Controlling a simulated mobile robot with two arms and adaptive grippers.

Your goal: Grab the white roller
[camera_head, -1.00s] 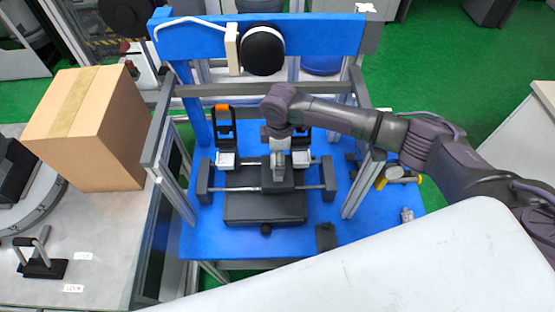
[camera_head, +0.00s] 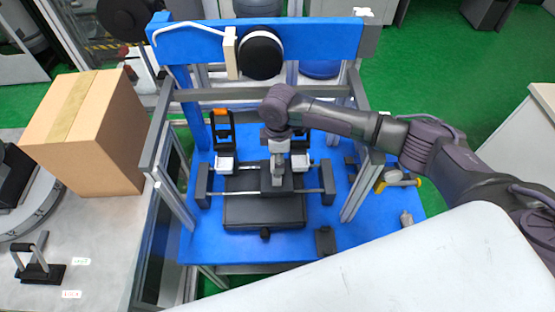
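I cannot surely make out a white roller. A small whitish-grey piece (camera_head: 406,219) lies at the right edge of the blue table, too small to identify. A yellow and grey piece (camera_head: 397,179) lies behind it. My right arm reaches in from the right, and my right gripper (camera_head: 277,183) points down over the black carriage on the rail of the drop tower. The gripper is seen from above, and its fingertips are hard to tell from the carriage, so its opening and any contact are unclear. My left gripper is not in view.
The drop tower's grey posts (camera_head: 357,190) and blue crossbeam (camera_head: 315,37) surround the workspace. White blocks (camera_head: 226,163) sit on black holders. A cardboard box (camera_head: 85,130) stands on the left table. The blue table (camera_head: 275,248) has bare room at the front. A white surface (camera_head: 400,275) covers the lower right.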

